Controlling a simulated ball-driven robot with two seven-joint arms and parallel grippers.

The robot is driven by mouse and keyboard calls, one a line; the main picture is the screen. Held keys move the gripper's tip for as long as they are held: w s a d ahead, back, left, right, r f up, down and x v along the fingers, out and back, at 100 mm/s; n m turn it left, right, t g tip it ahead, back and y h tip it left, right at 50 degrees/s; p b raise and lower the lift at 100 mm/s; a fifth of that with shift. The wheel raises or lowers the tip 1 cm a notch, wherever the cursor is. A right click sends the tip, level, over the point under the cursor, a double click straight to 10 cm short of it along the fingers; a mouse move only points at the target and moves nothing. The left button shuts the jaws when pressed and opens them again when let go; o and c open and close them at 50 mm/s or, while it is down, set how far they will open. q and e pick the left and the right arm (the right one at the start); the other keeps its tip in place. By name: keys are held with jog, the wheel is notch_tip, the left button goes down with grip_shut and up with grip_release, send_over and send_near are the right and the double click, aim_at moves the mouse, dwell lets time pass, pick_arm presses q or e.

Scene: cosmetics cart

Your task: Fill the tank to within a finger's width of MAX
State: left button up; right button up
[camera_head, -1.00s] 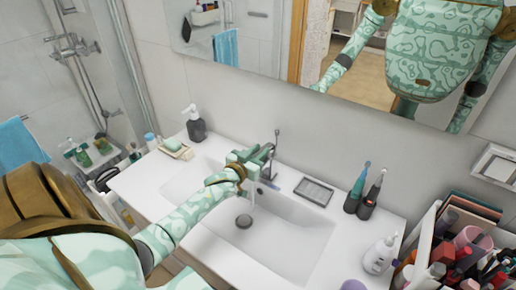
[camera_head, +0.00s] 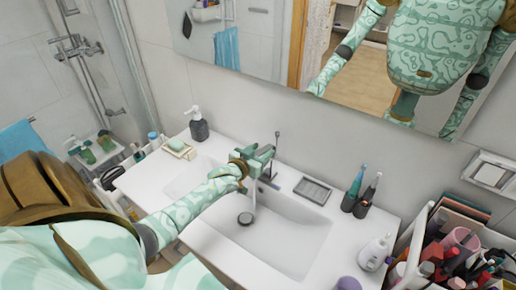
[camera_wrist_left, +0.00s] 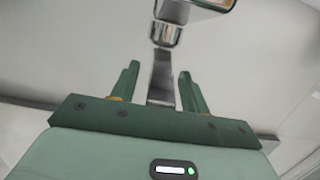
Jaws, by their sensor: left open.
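My left gripper (camera_head: 263,154) is open and empty at the faucet (camera_head: 270,176), above the white sink basin (camera_head: 290,238). It hides much of the faucet in the head view. In the left wrist view, the chrome spout tip (camera_wrist_left: 165,33) is beyond the two green fingers (camera_wrist_left: 160,84), and a grey strip below it shows between them. A thin pale streak (camera_head: 254,200), which looks like running water, drops from the spout toward the dark round drain (camera_head: 245,219). I cannot make out a tank or a MAX mark. My right gripper is out of view.
A soap dispenser (camera_head: 198,124) and soap dish (camera_head: 179,149) stand at the back left. A crowded cosmetics cart (camera_head: 455,250) borders the counter's right side.

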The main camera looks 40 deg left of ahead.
pick_arm(q)
jog(key=s+d+r+p, duration=0.1)
jog(key=s+r, duration=0.1)
jog(key=s, duration=1.4)
jog(key=shift+d+r, duration=0.4)
